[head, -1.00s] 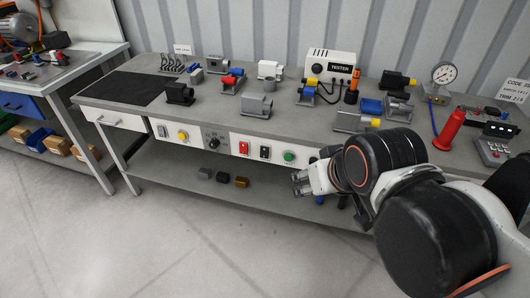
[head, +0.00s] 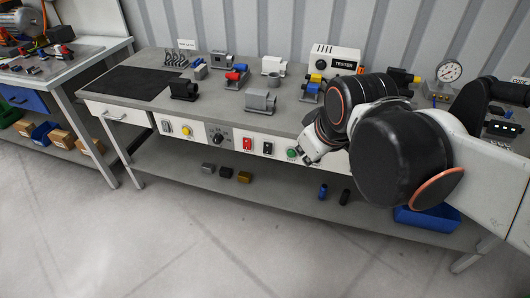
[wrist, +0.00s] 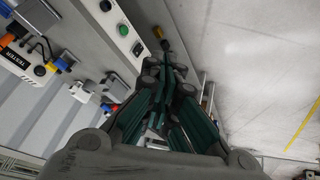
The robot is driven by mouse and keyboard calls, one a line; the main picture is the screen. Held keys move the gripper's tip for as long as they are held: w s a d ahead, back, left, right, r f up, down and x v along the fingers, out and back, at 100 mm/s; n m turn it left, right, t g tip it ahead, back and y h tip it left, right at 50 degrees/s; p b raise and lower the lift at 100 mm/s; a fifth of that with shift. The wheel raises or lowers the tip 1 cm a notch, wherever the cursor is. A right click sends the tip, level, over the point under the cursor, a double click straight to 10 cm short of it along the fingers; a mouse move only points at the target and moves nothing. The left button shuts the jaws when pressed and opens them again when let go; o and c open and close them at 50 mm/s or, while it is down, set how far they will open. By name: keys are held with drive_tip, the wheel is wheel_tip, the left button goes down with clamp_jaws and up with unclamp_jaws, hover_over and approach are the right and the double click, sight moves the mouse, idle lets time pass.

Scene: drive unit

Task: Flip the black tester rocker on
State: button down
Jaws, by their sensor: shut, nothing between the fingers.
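A black rocker (head: 267,148) sits on the pale front panel (head: 232,141) of the bench, between a red rocker (head: 247,144) and a green button (head: 291,153). A black control also shows beside the green button at the top of the wrist view (wrist: 105,5). Another small dark control (wrist: 137,48) is on the button's other side, nearer my gripper. My gripper (head: 307,157) is shut and empty, in front of the panel just right of the green button. In the wrist view its fingers (wrist: 166,90) are together, apart from the black rocker. My arm hides the panel's right part.
The white tester box (head: 335,61) stands at the back of the benchtop. Grey fixtures, including a grey housing (head: 260,101), stand above the panel. A yellow button (head: 187,131) and black knob (head: 218,137) are farther left. Small blocks and a blue bin (head: 425,219) are on the lower shelf.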

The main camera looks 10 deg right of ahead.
drive_tip(key=w+a+f+n+g+p, duration=0.1)
drive_tip(key=w+f+n+p, duration=0.1)
drive_tip(key=w+n, duration=0.55)
drive_tip(key=w+a+f+n+g+p, duration=0.15)
drive_tip(key=w+n, duration=0.35)
drive_tip(key=w, duration=0.5)
drive_tip(key=w+a+f+n+g+p, duration=0.1)
drive_tip(key=w+f+n, duration=0.5)
drive_tip(key=f, duration=0.3)
drive_tip(key=w+f+n+g+p, duration=0.1)
drive_tip(key=w+f+n+g, duration=0.1)
drive_tip(key=w+f+n, duration=0.4)
wheel_tip(320, 180, down, 3)
drive_tip(key=shift+a+r+n+p, duration=0.1)
drive_tip(key=shift+a+n+p, duration=0.2)
drive_tip(key=shift+a+n, duration=0.15)
drive_tip(key=shift+h, duration=0.3)
